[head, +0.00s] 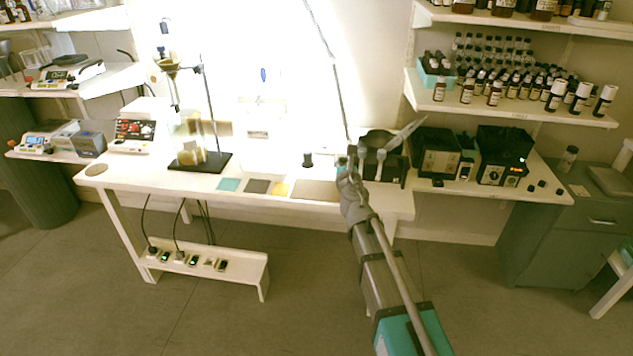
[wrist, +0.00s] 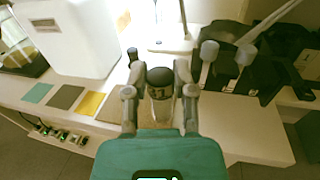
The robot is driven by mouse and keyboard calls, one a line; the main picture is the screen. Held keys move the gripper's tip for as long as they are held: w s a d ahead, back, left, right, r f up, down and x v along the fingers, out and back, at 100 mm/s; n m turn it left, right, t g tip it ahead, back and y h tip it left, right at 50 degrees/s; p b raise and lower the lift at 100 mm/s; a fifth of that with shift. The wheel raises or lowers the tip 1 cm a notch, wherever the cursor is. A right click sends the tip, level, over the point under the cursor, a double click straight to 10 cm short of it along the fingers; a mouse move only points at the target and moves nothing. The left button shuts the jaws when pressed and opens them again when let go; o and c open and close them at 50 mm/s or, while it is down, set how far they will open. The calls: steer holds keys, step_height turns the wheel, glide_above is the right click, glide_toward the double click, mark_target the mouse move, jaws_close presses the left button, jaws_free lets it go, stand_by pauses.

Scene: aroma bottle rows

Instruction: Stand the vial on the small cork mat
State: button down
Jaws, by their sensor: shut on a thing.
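My gripper (wrist: 160,92) is shut on a vial (wrist: 161,108) with a dark, marked cap and a clear body, in the wrist view. The vial looks about upright over a wide tan mat (wrist: 114,110), and its base is hidden. In the head view my gripper (head: 346,165) is over the right part of the bench, by the right end of that tan mat (head: 313,190), and the vial is too small to make out. A small round brown mat (head: 97,169) lies at the bench's far left end. I cannot tell for sure which mat is cork.
Teal (head: 229,184), grey (head: 256,186) and yellow (head: 280,189) mats lie along the front edge. A dark small bottle (head: 307,159) stands behind the tan mat. A black holder (head: 382,155) is close right of my gripper. A glassware stand (head: 200,162) stands left.

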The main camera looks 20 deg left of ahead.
steer(key=w+a+f+b, duration=0.6)
steer(key=a+f+b, duration=0.2)
steer(key=a, duration=0.2)
steer(key=shift+w+f, duration=0.25)
steer(key=shift+w+a+f+b, duration=0.15)
steer(key=shift+a+f+b, duration=0.05)
steer(key=shift+f+b, duration=0.3)
steer(key=shift+w+a+f+b, duration=0.1)
steer(key=shift+a+f+b, duration=0.05)
steer(key=shift+f+b, duration=1.35)
steer(key=shift+b, duration=0.05)
steer(key=shift+f, duration=0.2)
steer(key=shift+c, duration=2.2)
jaws_free()
